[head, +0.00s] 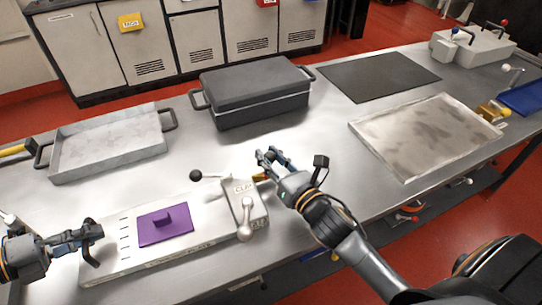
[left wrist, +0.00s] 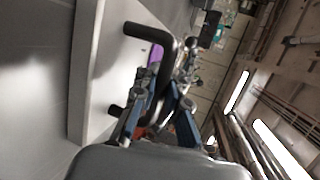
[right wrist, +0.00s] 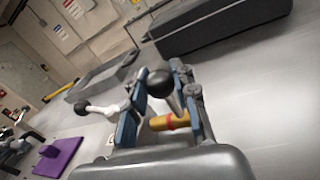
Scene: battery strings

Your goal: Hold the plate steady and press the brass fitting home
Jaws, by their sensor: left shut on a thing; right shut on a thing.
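The pale grey plate (head: 112,262) lies along the front of the bench, with a black handle at its left end and a purple block (head: 165,224) on top. My left gripper (head: 88,237) is shut on the black handle (left wrist: 168,52), which shows between its fingers in the left wrist view. My right gripper (head: 274,160) is at the plate's right end, shut on the brass fitting (right wrist: 169,122). The fitting has a red band. A dark ball knob (right wrist: 160,83) shows between the same fingers. I cannot tell how far in the fitting sits.
A labelled block (head: 250,203) at the plate's right end carries a black-knobbed lever (head: 197,176) and a silver lever (head: 245,230). Behind stand a grey tray (head: 108,145) and a dark lidded case (head: 254,92). A stained sheet tray (head: 415,145) lies right. Bare bench lies between.

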